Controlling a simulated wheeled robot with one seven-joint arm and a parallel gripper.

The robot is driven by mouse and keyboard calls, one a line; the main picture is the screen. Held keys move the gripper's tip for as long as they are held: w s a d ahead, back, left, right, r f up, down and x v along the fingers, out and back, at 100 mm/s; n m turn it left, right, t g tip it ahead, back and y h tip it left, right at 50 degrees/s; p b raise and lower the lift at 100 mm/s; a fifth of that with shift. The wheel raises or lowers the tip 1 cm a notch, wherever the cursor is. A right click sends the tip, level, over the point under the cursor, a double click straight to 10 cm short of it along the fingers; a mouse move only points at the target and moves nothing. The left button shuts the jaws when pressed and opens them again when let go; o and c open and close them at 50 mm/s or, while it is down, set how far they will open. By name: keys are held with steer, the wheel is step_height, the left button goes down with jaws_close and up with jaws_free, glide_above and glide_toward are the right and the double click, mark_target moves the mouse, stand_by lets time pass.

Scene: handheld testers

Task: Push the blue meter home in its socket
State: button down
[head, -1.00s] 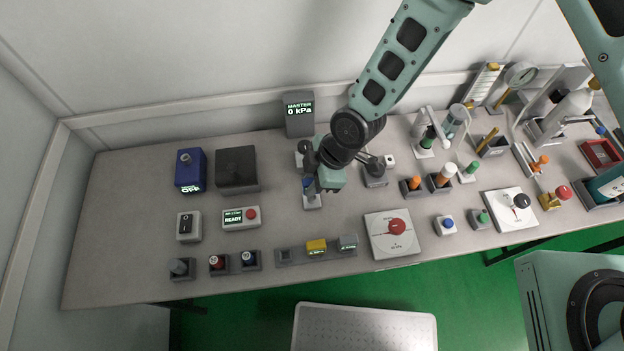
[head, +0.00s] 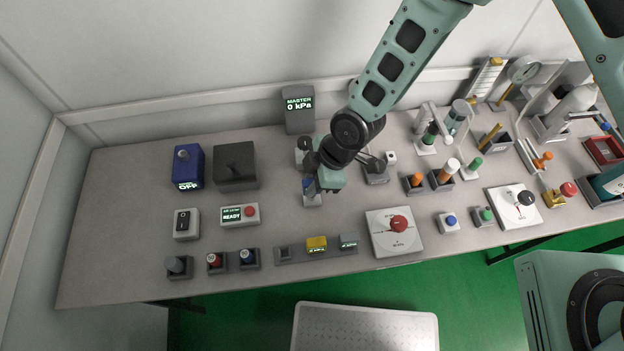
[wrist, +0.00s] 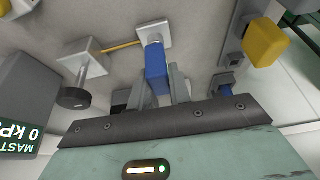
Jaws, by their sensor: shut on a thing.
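The blue meter (wrist: 157,68) is between the two fingers of my gripper (wrist: 160,92) in the wrist view, and the fingers are shut on it. Its far end meets a grey piece on a pale square socket (wrist: 153,30). I cannot tell how deep it sits. In the head view the blue meter (head: 307,187) shows as a small patch beside my gripper (head: 318,188), over the pale socket base (head: 312,201). My gripper's body and wrist partly hide this spot.
A black-knobbed white block (wrist: 83,62) stands close by, joined by a yellow line. The MASTER display (head: 299,112) stands behind. A rack with a yellow tester (head: 316,245) and a red-knobbed plate (head: 383,247) lie in front. The table's left end has bare room.

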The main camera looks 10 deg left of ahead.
steer(key=shift+f+b, duration=0.45)
steer(key=shift+f, duration=0.15)
steer(key=c, duration=1.2)
jaws_free()
steer(key=v, duration=1.7)
steer(key=shift+d+r+b, duration=0.2)
steer(key=shift+b, duration=0.25)
steer(key=s+d+r+m+t+h, duration=0.1)
steer(key=s+d+r+m+h, duration=0.2)
steer(key=s+d+r+m, duration=0.8)
steer(key=shift+s+d+r+m+h, duration=0.3)
steer(key=shift+s+r+m, duration=0.65)
steer(key=shift+s+m, duration=0.2)
